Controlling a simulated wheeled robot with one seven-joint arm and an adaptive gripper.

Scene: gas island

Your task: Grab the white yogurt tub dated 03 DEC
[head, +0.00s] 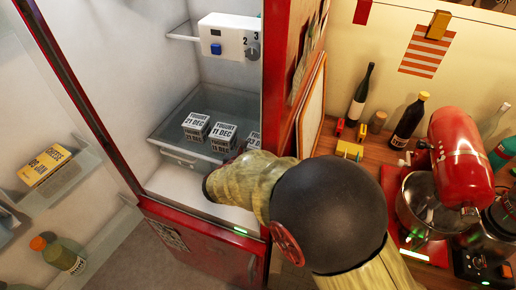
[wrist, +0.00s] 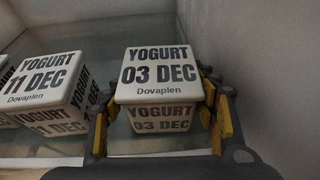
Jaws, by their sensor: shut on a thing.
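The white yogurt tub dated 03 DEC (wrist: 160,75) is at the middle of the wrist view, its top and front labels readable. My gripper (wrist: 160,125) has a yellow-padded finger on each side of it and is shut on it. In the head view only a sliver of a third tub (head: 254,139) shows beside my arm; my gripper is mostly hidden there. The tub dated 11 DEC (wrist: 48,85) stands just left of my left finger; it also shows in the head view (head: 222,135). The tub dated 21 DEC (head: 196,124) is farther left.
The tubs are in a clear drawer (head: 172,145) inside the open red fridge. The fridge wall is close on the right of my gripper. A control box (head: 230,37) hangs above. The open door at left holds cheese (head: 47,165) and a bottle (head: 58,254).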

